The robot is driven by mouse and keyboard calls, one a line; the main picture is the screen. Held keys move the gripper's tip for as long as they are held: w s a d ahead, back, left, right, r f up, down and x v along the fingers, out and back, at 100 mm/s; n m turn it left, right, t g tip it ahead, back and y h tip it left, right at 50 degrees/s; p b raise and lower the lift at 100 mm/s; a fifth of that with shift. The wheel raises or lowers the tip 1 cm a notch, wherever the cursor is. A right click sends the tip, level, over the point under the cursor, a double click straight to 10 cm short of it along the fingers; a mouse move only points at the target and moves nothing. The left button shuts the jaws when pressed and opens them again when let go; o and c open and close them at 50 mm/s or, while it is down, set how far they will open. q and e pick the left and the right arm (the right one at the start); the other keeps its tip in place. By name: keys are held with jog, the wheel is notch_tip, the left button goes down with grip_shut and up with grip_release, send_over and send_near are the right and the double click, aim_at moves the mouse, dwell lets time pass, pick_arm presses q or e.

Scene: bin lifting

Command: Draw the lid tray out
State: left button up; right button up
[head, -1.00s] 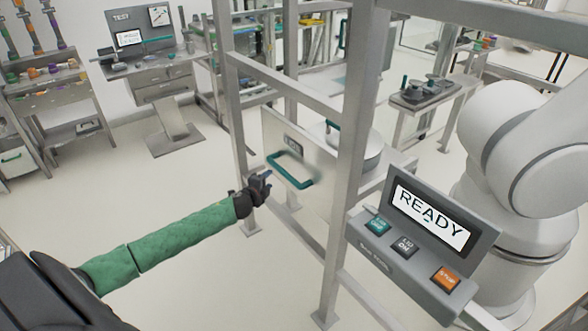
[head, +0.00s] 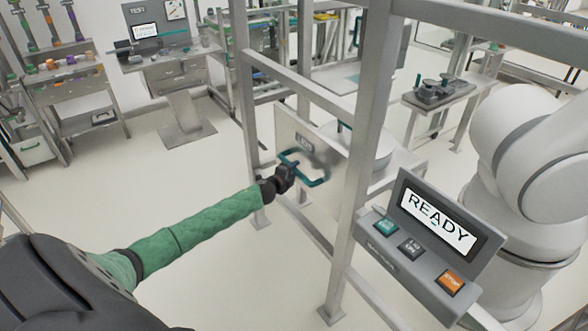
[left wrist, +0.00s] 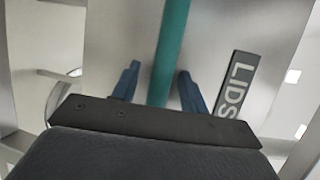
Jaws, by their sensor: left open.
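My left gripper (head: 291,170) is at the handle's left part, open. In the left wrist view, the teal handle (left wrist: 171,45) runs between the two blue fingers (left wrist: 156,85), with a gap on each side. My right gripper is not in view.
A frame post (head: 365,150) stands just right of the tray. A control panel (head: 430,235) reading READY, with several buttons, is at the right front. A white robot arm (head: 525,130) stands behind it. The floor left of the frame is clear.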

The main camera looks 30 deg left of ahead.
pick_arm(q)
jog(key=shift+w, duration=0.3)
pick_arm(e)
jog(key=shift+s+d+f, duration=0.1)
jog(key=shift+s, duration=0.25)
pick_arm(q)
grip_shut()
jog(key=shift+f, duration=0.1)
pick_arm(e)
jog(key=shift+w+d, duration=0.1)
